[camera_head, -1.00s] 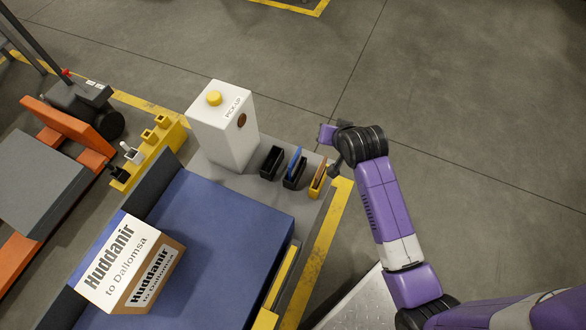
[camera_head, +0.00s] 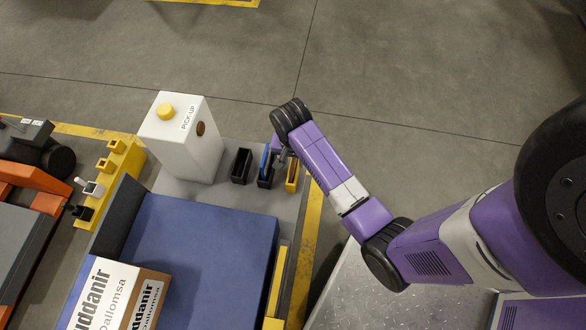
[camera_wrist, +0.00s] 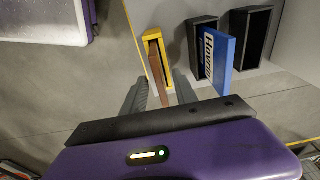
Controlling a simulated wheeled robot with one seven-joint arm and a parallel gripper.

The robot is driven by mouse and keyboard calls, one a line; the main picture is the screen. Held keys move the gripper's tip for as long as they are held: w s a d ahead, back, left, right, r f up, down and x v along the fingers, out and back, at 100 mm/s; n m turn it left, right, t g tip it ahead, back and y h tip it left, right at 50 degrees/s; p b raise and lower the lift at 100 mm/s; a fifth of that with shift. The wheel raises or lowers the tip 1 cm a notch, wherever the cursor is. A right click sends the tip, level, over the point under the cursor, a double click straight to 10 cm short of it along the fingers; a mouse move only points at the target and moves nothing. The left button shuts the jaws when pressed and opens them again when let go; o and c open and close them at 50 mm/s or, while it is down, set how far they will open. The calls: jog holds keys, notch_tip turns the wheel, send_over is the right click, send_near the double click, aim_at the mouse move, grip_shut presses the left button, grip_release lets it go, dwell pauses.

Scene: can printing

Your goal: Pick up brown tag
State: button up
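The brown tag (camera_wrist: 157,66) stands on edge in a small yellow holder (camera_wrist: 151,37) in the wrist view. The yellow holder also shows in the head view (camera_head: 292,176), at the right end of the row of holders, where the tag is hard to make out. My gripper (camera_wrist: 161,86) is open and empty. In the wrist view its two fingers point toward the holder, with the near end of the tag lying between them in the picture. I cannot tell whether they touch it. In the head view my gripper (camera_head: 284,156) is close beside the holders, partly hidden by my wrist.
A blue tag (camera_wrist: 222,61) with white lettering stands in the neighbouring black holder (camera_wrist: 202,30). An empty black holder (camera_head: 241,167) is further left. The white PICK-UP box (camera_head: 185,148) with a yellow button stands beyond it. A blue pad (camera_head: 205,240) carries a lettered carton (camera_head: 105,296).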

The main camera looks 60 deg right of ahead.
jog(key=shift+d+f+b, duration=0.1)
jog(key=shift+f+b, duration=0.2)
jog(key=shift+f, duration=1.25)
jog(key=shift+f, duration=0.25)
grip_shut()
